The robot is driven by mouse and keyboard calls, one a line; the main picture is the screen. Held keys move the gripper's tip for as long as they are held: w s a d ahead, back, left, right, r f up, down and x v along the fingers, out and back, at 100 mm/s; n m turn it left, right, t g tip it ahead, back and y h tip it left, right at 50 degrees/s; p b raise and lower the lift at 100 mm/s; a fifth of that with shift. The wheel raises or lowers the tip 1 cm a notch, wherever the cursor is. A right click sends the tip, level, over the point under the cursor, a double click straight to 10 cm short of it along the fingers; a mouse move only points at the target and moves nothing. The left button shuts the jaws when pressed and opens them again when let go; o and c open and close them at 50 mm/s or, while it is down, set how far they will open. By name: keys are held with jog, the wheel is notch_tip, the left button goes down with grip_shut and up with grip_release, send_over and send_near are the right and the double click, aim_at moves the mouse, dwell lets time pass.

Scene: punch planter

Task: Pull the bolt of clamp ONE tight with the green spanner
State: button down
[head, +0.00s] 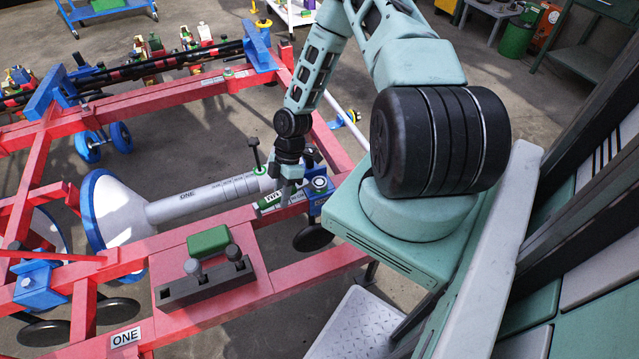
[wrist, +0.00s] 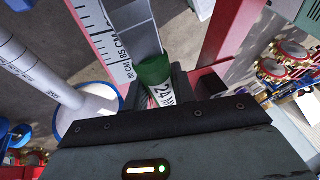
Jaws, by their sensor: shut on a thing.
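My gripper (head: 285,182) is shut on the green spanner (head: 268,201), beside the right end of a grey tube (head: 205,195) marked ONE. In the wrist view the spanner (wrist: 155,72) shows a green band and a white label reading 24 M, with a grey shaft running away from the jaws. A dark upright bolt-like pin (head: 256,155) stands at the tube's right end. The spanner's far end is out of view, and I cannot tell whether it sits on a bolt.
A red frame (head: 310,268) surrounds the tube. A grey block with knobs (head: 205,280) and a green box (head: 208,240) lie on its near beam. A ONE label (head: 126,337) is at lower left. A white-and-blue cone (head: 118,210) joins the tube. A ruler (wrist: 105,45) lies beside the spanner.

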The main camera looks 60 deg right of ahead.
jog(key=shift+r+p, duration=3.3)
jog(key=shift+r, duration=1.2)
jog(key=w+a+r+m+t+h, duration=0.2)
jog(key=w+a+r+m+t, duration=0.3)
jog(key=r+m, duration=0.5)
jog(key=shift+w+a+m, duration=0.3)
jog(key=shift+a+m, duration=0.75)
jog(key=shift+m, duration=0.25)
